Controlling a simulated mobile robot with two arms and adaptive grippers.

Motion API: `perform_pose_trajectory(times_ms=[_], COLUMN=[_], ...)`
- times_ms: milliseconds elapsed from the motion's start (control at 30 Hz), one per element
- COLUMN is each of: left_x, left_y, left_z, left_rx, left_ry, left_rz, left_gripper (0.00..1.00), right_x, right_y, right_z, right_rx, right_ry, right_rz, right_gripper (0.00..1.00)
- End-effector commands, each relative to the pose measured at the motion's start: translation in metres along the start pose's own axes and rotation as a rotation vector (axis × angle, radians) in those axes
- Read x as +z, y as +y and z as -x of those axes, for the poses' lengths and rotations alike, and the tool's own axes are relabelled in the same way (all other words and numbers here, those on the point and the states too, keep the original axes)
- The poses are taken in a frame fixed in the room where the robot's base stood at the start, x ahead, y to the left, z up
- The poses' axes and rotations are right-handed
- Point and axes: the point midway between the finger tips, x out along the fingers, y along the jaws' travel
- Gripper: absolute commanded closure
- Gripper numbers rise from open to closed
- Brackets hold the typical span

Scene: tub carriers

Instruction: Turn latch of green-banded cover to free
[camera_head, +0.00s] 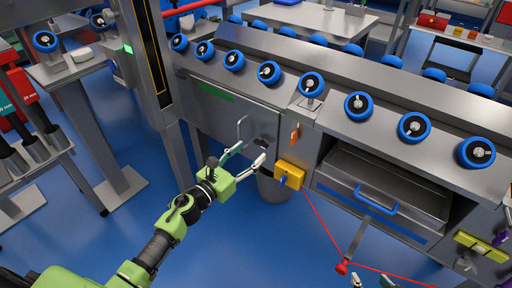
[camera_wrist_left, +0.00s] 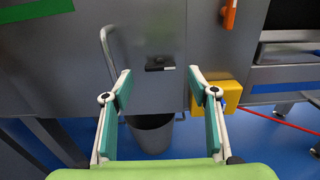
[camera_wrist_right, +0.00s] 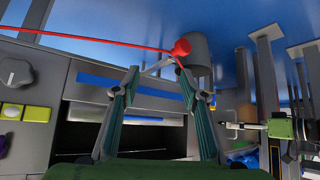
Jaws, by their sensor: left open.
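The green-banded cover is a grey metal panel (camera_head: 222,112) with a green strip at its upper edge and a bent bar handle (camera_head: 242,128); the left wrist view also shows the panel (camera_wrist_left: 60,75). Its dark latch (camera_wrist_left: 160,63) lies crosswise on the panel, right of the handle, and is small in the head view (camera_head: 262,143). My left gripper (camera_head: 252,152) is open and empty in front of the panel. In the left wrist view the latch shows between and beyond its fingertips (camera_wrist_left: 160,72).
A yellow box (camera_head: 289,175) and an orange lever (camera_head: 295,134) are right of the latch. A grey bin (camera_head: 270,195) stands below. A red line runs from the box to a red ball (camera_head: 342,267). A drawer with a blue handle (camera_head: 377,201) is further right.

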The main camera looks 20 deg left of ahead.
Motion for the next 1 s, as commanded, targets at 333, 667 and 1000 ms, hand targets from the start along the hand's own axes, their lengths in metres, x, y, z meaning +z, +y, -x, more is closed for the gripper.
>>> perform_pose_trajectory(times_ms=[333, 667, 1000], left_x=[-0.001, -0.001, -0.001], left_y=[0.000, 0.000, 0.000], left_z=[-0.041, -0.044, -0.043], left_rx=[0.000, 0.001, 0.000], left_ry=[0.001, 0.001, 0.001], left_rz=[0.002, 0.002, 0.004], left_gripper=[0.46, 0.46, 0.85], right_x=[-0.018, -0.022, -0.021], right_y=[-0.002, -0.002, -0.002], right_z=[-0.003, -0.003, -0.003], right_rx=[-0.003, -0.004, -0.005], right_ry=[0.074, 0.087, 0.084], right_rz=[0.002, 0.002, 0.002], right_gripper=[0.60, 0.60, 0.60])
